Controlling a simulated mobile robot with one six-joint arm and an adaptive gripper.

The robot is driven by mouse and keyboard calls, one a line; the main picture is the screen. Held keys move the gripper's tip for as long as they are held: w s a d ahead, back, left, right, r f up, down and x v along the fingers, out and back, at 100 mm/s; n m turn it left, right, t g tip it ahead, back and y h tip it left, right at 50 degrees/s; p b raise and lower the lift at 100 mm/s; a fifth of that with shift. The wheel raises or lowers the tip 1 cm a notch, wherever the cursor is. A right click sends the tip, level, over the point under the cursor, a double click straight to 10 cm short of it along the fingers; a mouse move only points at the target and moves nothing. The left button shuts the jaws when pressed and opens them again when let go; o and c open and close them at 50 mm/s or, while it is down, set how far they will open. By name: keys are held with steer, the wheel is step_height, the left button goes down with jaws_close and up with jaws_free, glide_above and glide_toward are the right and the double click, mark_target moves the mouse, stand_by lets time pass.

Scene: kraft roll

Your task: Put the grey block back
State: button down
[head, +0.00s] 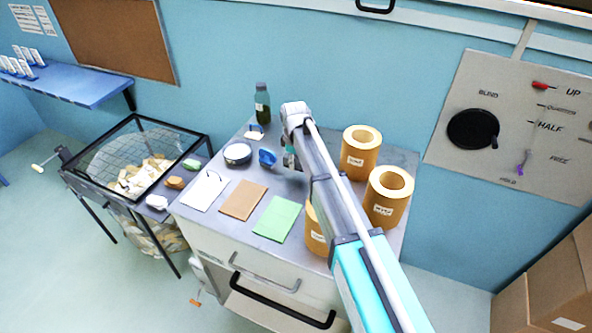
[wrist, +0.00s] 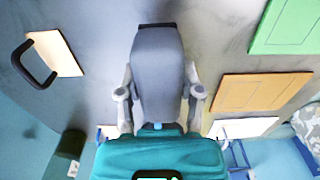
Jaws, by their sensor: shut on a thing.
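In the wrist view my gripper (wrist: 158,95) is shut on the grey block (wrist: 157,70), a long dark grey piece with a rounded end, with one pale finger along each side. The grey worktop lies beyond it; I cannot tell whether the block touches it. In the head view my gripper (head: 290,158) is over the back middle of the worktop (head: 225,155), mostly hidden by my arm. The block cannot be made out there. A blue object (head: 267,157) stands just left of my gripper.
Several kraft rolls (head: 388,197) stand at the right. White, brown (head: 243,200) and green (head: 280,218) sheets lie along the front. A bottle (head: 262,104) and round dish (head: 237,153) stand at the back left. A wire bin (head: 140,165) is left of the cabinet.

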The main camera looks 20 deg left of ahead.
mark_target(295, 174)
steer(key=shift+w+a+f+b, duration=0.15)
steer(key=shift+w+f+b, duration=0.3)
steer(key=shift+f+b, duration=1.55)
steer(key=shift+b, duration=0.05)
steer(key=shift+f, duration=0.15)
steer(key=shift+c, duration=1.3)
jaws_free()
steer(key=shift+r, duration=0.2)
step_height(295, 174, up, 12)
steer(key=p, duration=1.2)
